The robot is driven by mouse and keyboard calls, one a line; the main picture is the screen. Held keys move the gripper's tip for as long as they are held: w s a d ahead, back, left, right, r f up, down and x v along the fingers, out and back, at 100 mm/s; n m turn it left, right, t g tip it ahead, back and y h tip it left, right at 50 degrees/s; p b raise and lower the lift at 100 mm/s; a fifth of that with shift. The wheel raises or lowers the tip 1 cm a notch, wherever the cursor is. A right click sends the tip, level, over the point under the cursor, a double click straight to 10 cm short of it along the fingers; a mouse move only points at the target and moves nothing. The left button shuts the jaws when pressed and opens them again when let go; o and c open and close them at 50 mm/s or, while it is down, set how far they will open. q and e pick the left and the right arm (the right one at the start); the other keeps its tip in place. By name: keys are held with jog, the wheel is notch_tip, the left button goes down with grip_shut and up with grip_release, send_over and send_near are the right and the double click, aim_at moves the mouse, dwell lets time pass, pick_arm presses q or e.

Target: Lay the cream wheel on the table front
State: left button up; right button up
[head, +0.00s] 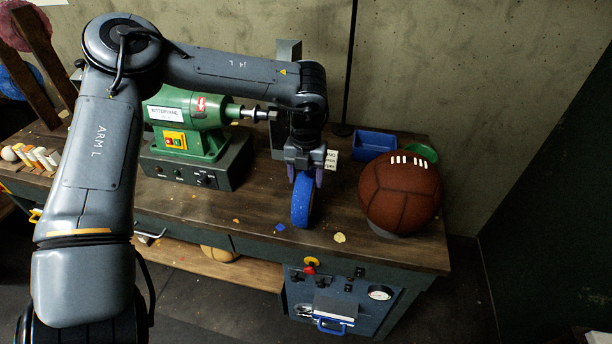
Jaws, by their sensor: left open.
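My left gripper (305,174) points down over the bench top. Its fingers are apart, one on each side of the top of an upright blue wheel (302,204). The blue wheel shows nearly edge-on, close to the front of the wooden table (260,228). I cannot tell whether the fingers touch it. I cannot make out a cream wheel in this view. My right gripper is not in view.
A brown leather ball (401,192) stands right of the wheel. Behind are a blue bin (374,145) and a green bowl (423,152). A green grinding machine (190,125) stands left. Small scraps lie on the table, with free room left of the wheel.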

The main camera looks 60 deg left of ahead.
pick_arm(q)
notch_tip(320, 180, up, 12)
jog(key=p, duration=0.3)
dwell(0.6)
